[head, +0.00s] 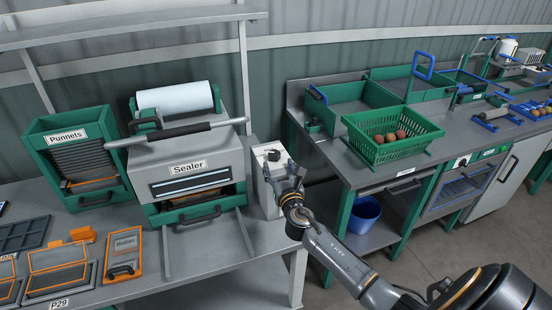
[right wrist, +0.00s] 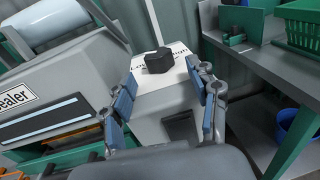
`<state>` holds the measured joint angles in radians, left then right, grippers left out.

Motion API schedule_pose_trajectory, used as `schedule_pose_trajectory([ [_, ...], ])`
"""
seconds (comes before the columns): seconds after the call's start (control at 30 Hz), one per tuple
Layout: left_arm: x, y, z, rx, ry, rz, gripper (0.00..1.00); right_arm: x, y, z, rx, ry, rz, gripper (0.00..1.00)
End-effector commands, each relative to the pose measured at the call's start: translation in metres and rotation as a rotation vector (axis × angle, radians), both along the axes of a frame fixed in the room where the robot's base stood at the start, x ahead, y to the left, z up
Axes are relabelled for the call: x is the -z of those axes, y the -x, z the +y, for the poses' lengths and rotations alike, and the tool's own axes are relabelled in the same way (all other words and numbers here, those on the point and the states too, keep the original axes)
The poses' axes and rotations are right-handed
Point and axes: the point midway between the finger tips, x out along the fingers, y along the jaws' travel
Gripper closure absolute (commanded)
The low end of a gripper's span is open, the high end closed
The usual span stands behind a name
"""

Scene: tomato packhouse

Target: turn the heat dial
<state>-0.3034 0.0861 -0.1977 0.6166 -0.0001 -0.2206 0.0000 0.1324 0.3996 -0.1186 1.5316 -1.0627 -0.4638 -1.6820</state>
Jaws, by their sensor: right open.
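The heat dial is a black faceted knob (head: 273,155) on the white-labelled top of a grey control box (head: 266,200), right of the sealer. In the right wrist view the dial (right wrist: 158,61) stands beyond the fingertips, roughly between their lines. My right gripper (head: 284,172) is open and empty, in front of the box. In the right wrist view its blue-padded fingers (right wrist: 166,84) are spread to either side, with the box between them. I see no contact with the dial. Part of the label's lettering is hidden by the dial and a finger. My left gripper is not in view.
The sealer (head: 187,167) with its long handle stands close left of the box. A punnet holder (head: 95,195) is further left. A bench with a green basket (head: 378,152) of tomatoes is to the right. A gap with floor separates the benches.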

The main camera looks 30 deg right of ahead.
Motion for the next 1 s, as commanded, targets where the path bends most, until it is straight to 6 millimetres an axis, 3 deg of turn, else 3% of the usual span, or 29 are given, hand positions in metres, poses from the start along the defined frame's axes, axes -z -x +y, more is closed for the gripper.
schedule_pose_trajectory([
  [0.1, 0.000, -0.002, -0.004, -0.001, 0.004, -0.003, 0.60, 0.000, -0.019, -0.007, 0.000, -0.002, -0.001, 0.40],
  [0.3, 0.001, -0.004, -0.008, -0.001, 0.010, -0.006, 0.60, 0.001, -0.036, -0.014, 0.000, -0.001, 0.001, 0.40],
  [0.67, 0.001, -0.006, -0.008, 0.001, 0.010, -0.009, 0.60, 0.001, -0.039, -0.015, -0.001, -0.002, 0.000, 0.40],
  [0.93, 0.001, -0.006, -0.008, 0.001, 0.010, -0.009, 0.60, 0.001, -0.039, -0.015, -0.001, -0.002, 0.000, 0.95],
  [1.0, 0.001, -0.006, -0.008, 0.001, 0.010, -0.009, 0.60, 0.001, -0.039, -0.014, -0.001, -0.002, 0.000, 0.95],
])
